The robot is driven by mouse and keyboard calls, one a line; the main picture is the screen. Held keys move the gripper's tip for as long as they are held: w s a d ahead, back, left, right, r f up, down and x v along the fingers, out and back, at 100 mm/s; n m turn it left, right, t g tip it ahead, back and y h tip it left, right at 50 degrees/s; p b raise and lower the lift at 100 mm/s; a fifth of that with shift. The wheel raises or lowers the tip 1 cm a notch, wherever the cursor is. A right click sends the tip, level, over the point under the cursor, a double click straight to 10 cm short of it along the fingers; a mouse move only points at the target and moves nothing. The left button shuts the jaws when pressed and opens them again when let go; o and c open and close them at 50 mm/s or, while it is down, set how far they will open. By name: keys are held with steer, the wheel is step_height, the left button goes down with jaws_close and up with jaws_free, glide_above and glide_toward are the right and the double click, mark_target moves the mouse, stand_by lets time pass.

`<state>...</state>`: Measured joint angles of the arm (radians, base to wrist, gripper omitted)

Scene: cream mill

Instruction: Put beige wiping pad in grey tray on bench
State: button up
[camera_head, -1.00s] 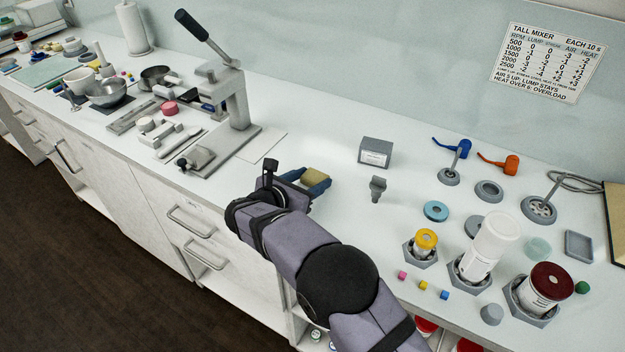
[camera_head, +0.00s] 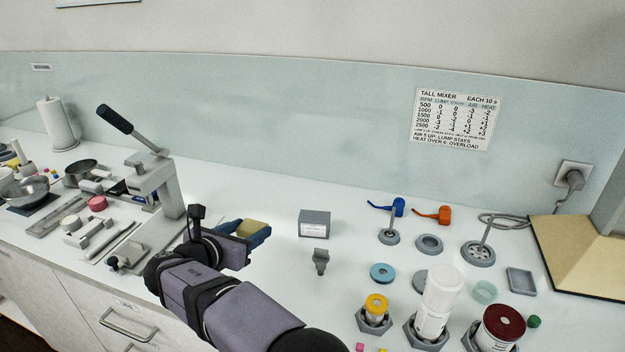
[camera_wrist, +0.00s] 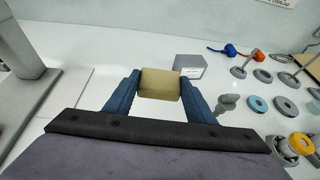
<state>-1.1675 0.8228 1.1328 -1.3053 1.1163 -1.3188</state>
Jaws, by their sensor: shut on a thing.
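The beige wiping pad (camera_head: 251,228) is held between the blue fingers of my gripper (camera_head: 245,232), above the white bench. In the wrist view the pad (camera_wrist: 159,84) sits between the two fingertips of my gripper (camera_wrist: 160,88), with both fingers against its sides. A small grey tray (camera_head: 521,281) lies on the bench at the right, well apart from my gripper. It looks empty.
A grey labelled box (camera_head: 314,223) and a small grey fitting (camera_head: 320,261) stand just right of my gripper. A lever press (camera_head: 160,195) stands to its left. Jars in hexagonal holders, including a tall white one (camera_head: 437,300), stand left of and in front of the tray.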

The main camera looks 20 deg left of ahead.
mark_target(248, 230)
step_height(248, 230, up, 6)
steer(key=p, duration=0.6)
steer(key=shift+r, duration=0.25)
steer(key=shift+f, duration=0.1)
